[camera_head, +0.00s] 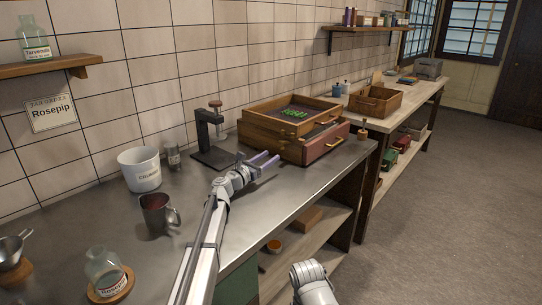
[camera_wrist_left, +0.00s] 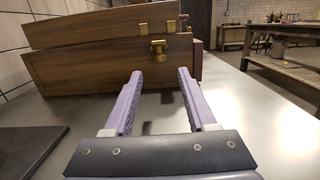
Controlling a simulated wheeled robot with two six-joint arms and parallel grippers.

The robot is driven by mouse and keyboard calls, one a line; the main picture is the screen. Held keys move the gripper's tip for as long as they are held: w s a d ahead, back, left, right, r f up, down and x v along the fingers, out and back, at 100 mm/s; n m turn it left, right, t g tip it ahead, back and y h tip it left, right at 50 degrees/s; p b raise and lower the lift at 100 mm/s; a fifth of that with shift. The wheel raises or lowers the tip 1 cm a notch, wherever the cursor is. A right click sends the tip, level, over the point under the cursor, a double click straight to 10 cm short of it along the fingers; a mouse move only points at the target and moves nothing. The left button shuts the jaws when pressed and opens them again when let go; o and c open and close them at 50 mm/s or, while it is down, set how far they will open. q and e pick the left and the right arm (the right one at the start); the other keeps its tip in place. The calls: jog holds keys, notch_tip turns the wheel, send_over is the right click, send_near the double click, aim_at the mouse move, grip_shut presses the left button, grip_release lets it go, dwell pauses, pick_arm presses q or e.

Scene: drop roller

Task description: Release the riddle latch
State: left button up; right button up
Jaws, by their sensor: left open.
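The riddle (camera_head: 262,127) is a wooden tray-like box with green leaves in it, stacked on a lower wooden case with a red drawer front (camera_head: 326,142). In the left wrist view, a brass latch (camera_wrist_left: 158,48) sits on the side of the stacked wooden boxes (camera_wrist_left: 90,66), with a second brass fitting (camera_wrist_left: 172,26) just above it. My left gripper (camera_head: 264,162) is open and empty, close to this side. In the wrist view its purple fingers (camera_wrist_left: 159,74) point at the latch, which shows between and above the fingertips, apart from them.
On the metal counter stand a dark press stand (camera_head: 212,145), a white pot (camera_head: 140,170), a metal mug (camera_head: 157,213) and a jar on a wooden coaster (camera_head: 104,268). An open wooden crate (camera_head: 376,101) stands on the farther bench. The counter's front right is clear.

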pick_arm(q)
jog(key=shift+s+a+r+g+y+p, duration=0.3)
jog(key=shift+s+a+r+g+p, duration=0.15)
jog(key=shift+s+r+p, duration=0.55)
jog(key=shift+w+a+f, duration=0.1)
jog(key=shift+a+f, duration=0.05)
jog(key=shift+f, duration=0.05)
jog(key=shift+w+f, duration=0.1)
jog(key=shift+f, duration=0.1)
jog(key=x, duration=0.7)
jog(key=shift+w+d, duration=0.25)
jog(key=shift+w, duration=0.05)
pick_arm(e)
notch_tip(320, 180, up, 4)
jog(key=shift+w+f, duration=0.1)
jog(key=shift+f, duration=0.15)
pick_arm(q)
grip_shut()
